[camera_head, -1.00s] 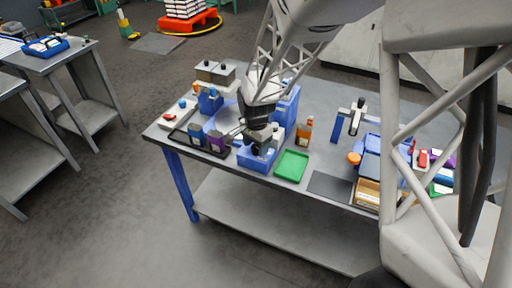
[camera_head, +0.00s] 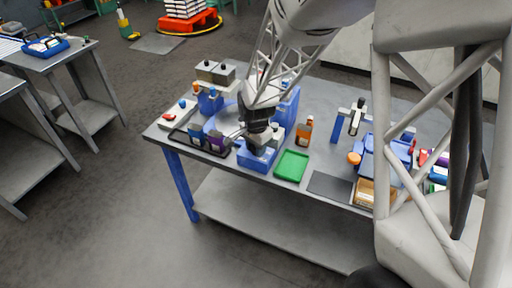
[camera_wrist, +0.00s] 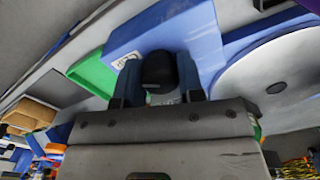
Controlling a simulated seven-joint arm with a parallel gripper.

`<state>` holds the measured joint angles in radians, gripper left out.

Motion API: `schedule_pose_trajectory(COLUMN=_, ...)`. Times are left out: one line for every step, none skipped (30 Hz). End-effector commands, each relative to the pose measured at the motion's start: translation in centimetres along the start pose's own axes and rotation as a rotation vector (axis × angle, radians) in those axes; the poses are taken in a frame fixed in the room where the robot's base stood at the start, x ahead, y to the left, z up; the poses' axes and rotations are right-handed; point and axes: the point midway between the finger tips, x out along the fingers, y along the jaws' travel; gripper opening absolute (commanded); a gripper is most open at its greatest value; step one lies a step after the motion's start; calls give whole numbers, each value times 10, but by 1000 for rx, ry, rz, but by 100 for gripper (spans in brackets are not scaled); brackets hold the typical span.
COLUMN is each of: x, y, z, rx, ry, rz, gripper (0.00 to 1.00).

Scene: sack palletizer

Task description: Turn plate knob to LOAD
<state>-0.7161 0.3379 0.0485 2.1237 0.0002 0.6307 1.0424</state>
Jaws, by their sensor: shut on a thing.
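A black round knob (camera_wrist: 158,70) sits on a blue device (camera_wrist: 205,35) in the wrist view. A white label with dark letters lies on the blue face beside it. My gripper (camera_wrist: 160,84) has one finger on each side of the knob and is shut on it. In the head view my gripper (camera_head: 260,147) is over the blue device (camera_head: 256,160) at the table's front edge, and hides most of the knob there. The knob's pointer and its setting cannot be read. A pale round plate (camera_wrist: 270,85) stands beside the device.
A green tray (camera_head: 291,166) lies right of the device, with an orange bottle (camera_head: 304,132) behind it. A dark rack with bottles (camera_head: 217,142) stands close on the left. A dark mat (camera_head: 330,186) lies bare further right.

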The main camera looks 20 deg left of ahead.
Motion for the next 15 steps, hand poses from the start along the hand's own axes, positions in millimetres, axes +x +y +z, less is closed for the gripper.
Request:
schedule_pose_trajectory(x=0, y=0, z=0, rx=-3, ry=0, rz=0, gripper=12)
schedule_pose_trajectory(x=0, y=0, z=0, rx=-5, ry=0, rz=0, gripper=12)
schedule_pose_trajectory(x=0, y=0, z=0, rx=-10, ry=0, rz=0, gripper=12)
schedule_pose_trajectory(x=0, y=0, z=0, rx=-15, ry=0, rz=0, gripper=12)
schedule_pose_trajectory(x=0, y=0, z=0, rx=-21, ry=0, rz=0, gripper=12)
schedule_pose_trajectory(x=0, y=0, z=0, rx=-30, ry=0, rz=0, gripper=12)
schedule_pose_trajectory(x=0, y=0, z=0, rx=-38, ry=0, rz=0, gripper=12)
schedule_pose_trajectory(x=-1, y=0, z=0, rx=-48, ry=0, rz=0, gripper=12)
schedule_pose_trajectory(x=-1, y=0, z=0, rx=-63, ry=0, rz=0, gripper=12)
schedule_pose_trajectory(x=-1, y=0, z=0, rx=-76, ry=0, rz=0, gripper=12)
schedule_pose_trajectory(x=-1, y=0, z=0, rx=-90, ry=0, rz=0, gripper=12)
schedule_pose_trajectory(x=0, y=0, z=0, rx=-111, ry=0, rz=1, gripper=12)
schedule_pose_trajectory(x=0, y=0, z=0, rx=-128, ry=-1, rz=1, gripper=12)
schedule_pose_trajectory(x=0, y=0, z=0, rx=-147, ry=0, rz=1, gripper=12)
schedule_pose_trajectory(x=0, y=0, z=0, rx=-173, ry=0, rz=1, gripper=12)
